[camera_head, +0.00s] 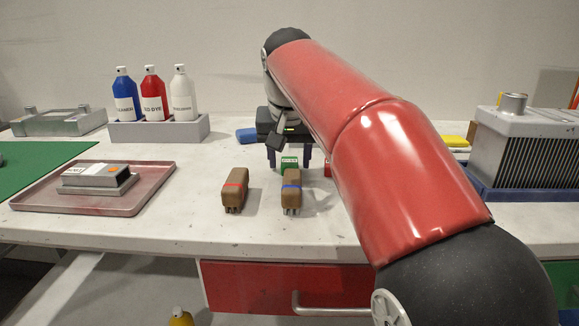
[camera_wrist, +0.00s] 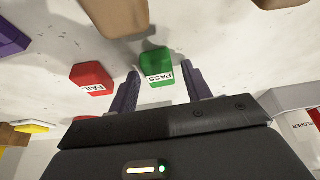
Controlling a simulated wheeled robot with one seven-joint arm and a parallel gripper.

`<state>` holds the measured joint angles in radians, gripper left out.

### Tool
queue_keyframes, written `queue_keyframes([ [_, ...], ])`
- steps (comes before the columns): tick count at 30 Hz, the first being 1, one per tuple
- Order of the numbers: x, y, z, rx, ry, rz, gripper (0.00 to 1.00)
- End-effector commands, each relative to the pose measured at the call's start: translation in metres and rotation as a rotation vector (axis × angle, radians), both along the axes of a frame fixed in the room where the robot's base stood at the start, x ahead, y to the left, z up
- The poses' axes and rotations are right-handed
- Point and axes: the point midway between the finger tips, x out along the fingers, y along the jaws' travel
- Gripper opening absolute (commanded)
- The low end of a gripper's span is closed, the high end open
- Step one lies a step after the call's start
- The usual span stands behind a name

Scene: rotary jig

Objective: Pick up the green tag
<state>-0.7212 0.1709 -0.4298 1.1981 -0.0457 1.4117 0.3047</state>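The green tag (camera_wrist: 157,65), with a white label reading PASS, lies on the table between and just ahead of my gripper's fingertips in the wrist view. In the head view the green tag (camera_head: 289,161) shows below my gripper (camera_head: 289,166), partly behind a brown brush. My gripper (camera_wrist: 165,85) is open, with one purple finger on each side of the tag's near end. I cannot tell whether either finger touches it. The red tag (camera_wrist: 92,78), labelled FAIL, lies left of the left finger in the wrist view. It is mostly hidden by my arm in the head view (camera_head: 327,170).
A bottle rack (camera_head: 160,130) and a red tray (camera_head: 95,205) are at left. A finned metal unit (camera_head: 525,150) stands at right.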

Motion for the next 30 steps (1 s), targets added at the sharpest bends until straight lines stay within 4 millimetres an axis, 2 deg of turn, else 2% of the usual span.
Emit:
queue_keyframes([
  [1, 0.000, 0.000, 0.000, 0.000, 0.000, 0.000, 0.42],
  [9, 0.000, 0.000, 0.000, 0.000, 0.000, 0.000, 0.08],
  [20, 0.000, -0.001, 0.004, 0.000, 0.000, 0.000, 0.08],
  [30, 0.001, -0.004, 0.024, 0.000, 0.000, 0.000, 0.08],
])
